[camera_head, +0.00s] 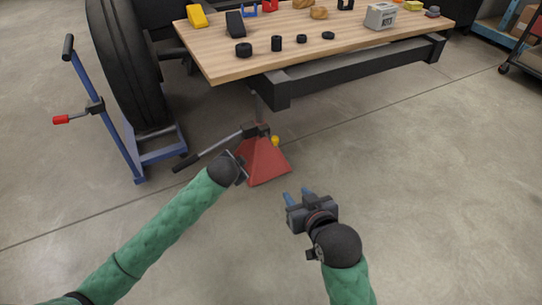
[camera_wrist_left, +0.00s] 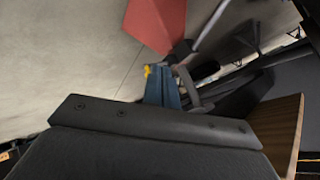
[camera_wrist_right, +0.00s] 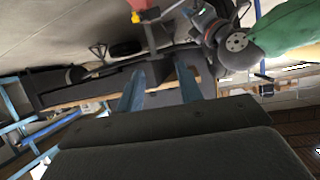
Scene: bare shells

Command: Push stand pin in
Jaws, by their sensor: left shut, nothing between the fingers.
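The red jack stand (camera_head: 263,161) stands on the floor under the table's front edge, with a dark ratchet head and a long handle (camera_head: 207,150) reaching left. Its yellow pin (camera_head: 275,141) sticks out on the right side of the head. In the left wrist view the pin (camera_wrist_left: 147,71) shows beside the tips of my left gripper (camera_wrist_left: 163,70), which is shut and empty; whether they touch is unclear. In the head view its fingers are hidden. My right gripper (camera_head: 297,194) is open and empty, in front and to the right of the stand.
A wooden-topped table (camera_head: 330,50) with small parts stands behind the stand. A blue wheel frame (camera_head: 110,125) with a large tyre (camera_head: 128,65) is at left. The floor (camera_head: 420,170) at right is clear.

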